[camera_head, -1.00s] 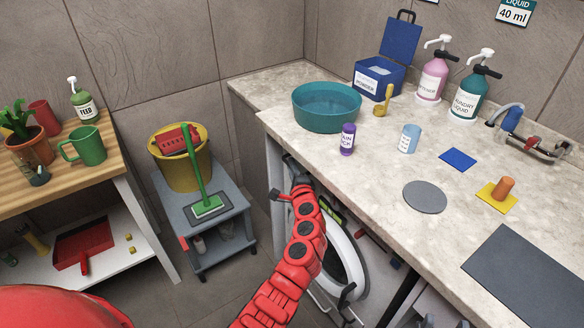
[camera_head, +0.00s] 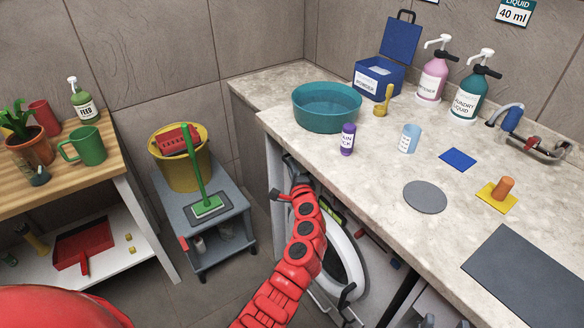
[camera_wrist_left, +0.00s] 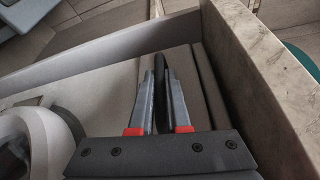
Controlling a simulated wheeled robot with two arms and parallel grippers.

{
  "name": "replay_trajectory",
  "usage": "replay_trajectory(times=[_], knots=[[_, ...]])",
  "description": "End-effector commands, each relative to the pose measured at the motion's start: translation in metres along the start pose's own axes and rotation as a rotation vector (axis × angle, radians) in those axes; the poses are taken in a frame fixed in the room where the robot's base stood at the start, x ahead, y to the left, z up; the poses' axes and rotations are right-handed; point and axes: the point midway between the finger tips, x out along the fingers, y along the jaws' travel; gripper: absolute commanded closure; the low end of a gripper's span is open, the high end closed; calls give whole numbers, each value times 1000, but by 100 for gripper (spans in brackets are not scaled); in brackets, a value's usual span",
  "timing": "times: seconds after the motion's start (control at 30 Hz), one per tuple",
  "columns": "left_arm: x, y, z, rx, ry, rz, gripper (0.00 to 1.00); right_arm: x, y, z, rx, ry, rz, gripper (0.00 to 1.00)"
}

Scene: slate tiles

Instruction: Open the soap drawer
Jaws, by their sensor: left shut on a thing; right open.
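My left gripper (camera_wrist_left: 160,98) is shut on a dark upright bar, the soap drawer handle (camera_wrist_left: 159,65), on the pale front of the washing machine. In the head view my left gripper (camera_head: 291,167) is at the upper left of the machine, just under the counter's front edge, and my red arm hides much of the front. The handle does not show clearly there. How far the drawer stands out cannot be told. The machine's round door (camera_head: 350,265) is right of my arm; its white rim also shows at the left in the left wrist view (camera_wrist_left: 45,135).
The counter (camera_head: 330,165) overhangs close beside my left gripper. On it are a teal basin (camera_head: 327,107), a purple bottle (camera_head: 347,139), a light blue cup (camera_head: 409,139) and pump bottles.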

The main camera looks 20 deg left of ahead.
Motion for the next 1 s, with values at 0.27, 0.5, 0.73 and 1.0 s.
replay_trajectory(times=[0.27,0.5,0.73,1.0], knots=[[-6,1,14,1,0,1,100,9,0,-2,0,0,0,50],[-24,11,57,6,1,3,100,30,2,-5,0,0,0,50],[-46,24,108,4,3,3,100,44,2,-7,0,0,0,50],[-65,38,157,4,0,4,100,50,2,-8,0,0,0,50]])
